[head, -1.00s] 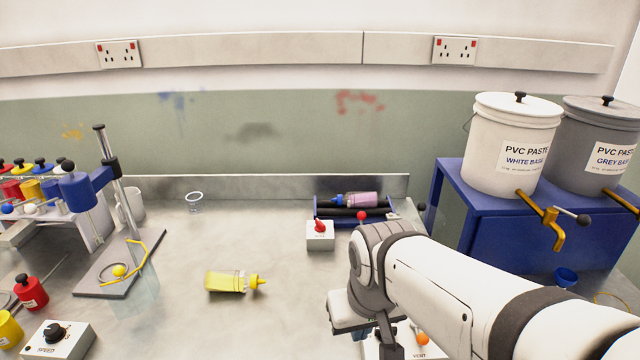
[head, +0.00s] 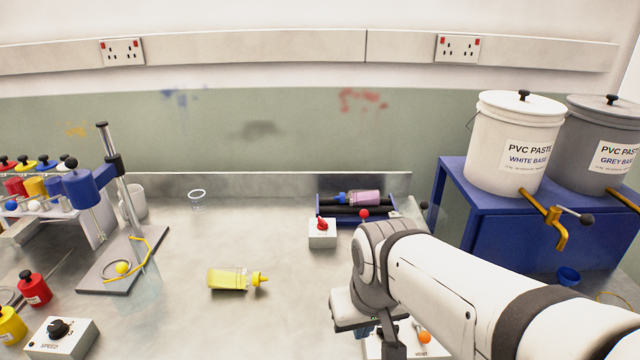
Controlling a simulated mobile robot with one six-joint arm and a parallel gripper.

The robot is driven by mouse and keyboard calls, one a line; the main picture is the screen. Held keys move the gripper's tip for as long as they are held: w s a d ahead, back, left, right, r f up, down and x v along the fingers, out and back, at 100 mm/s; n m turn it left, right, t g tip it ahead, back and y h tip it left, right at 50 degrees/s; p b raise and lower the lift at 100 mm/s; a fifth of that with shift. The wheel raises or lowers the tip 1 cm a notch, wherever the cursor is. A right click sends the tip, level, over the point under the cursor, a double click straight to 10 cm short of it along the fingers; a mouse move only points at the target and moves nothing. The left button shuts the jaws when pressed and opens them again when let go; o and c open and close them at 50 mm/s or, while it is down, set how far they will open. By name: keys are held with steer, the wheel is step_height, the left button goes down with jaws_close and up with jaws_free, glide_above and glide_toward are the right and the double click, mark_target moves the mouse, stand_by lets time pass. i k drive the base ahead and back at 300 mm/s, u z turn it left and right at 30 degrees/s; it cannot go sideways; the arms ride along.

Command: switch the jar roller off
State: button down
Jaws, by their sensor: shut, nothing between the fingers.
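The jar roller (head: 317,205) has a blue frame and black rollers and stands at the back of the bench, right of the middle. I cannot read any marks on the box. My gripper (head: 388,345) is low in the picture, nearer than the box and to its right, apart from it. It is shut and empty, with its fingertips partly hidden.
A yellow squeeze bottle (head: 228,279) lies on the bench left of my gripper. A red ball-topped lever (head: 364,214) stands by the roller. A white box with an orange knob (head: 425,338) is beside my gripper. The bench between bottle and switch box is clear.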

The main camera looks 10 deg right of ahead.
mark_target(322, 225)
steer(key=k, duration=1.35)
steer(key=u, duration=0.55)
steer(key=i, duration=1.6)
steer(key=z, duration=0.55)
